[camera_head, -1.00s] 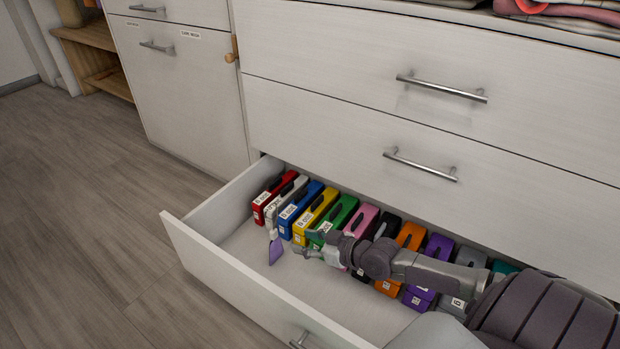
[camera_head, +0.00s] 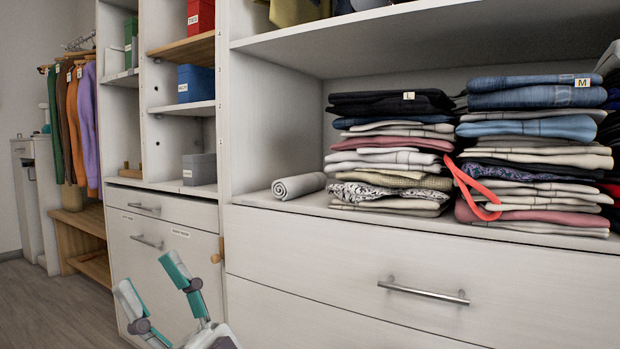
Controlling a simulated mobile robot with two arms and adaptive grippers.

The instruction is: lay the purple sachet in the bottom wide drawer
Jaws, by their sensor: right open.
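My right gripper (camera_head: 150,283) is raised at the lower left, in front of the narrow white cabinet. Its two teal-padded fingers are spread wide and nothing shows between them. The purple sachet is not in view now. The bottom wide drawer lies below the picture's lower edge and cannot be seen. My left gripper is not in view.
Closed wide upper drawers (camera_head: 330,255) fill the lower right. Above them, a shelf holds folded clothes (camera_head: 390,150), a rolled grey cloth (camera_head: 299,186) and a red strap (camera_head: 468,185). Cubbies hold a blue box (camera_head: 196,83) and grey box (camera_head: 199,169). Clothes (camera_head: 88,125) hang at left.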

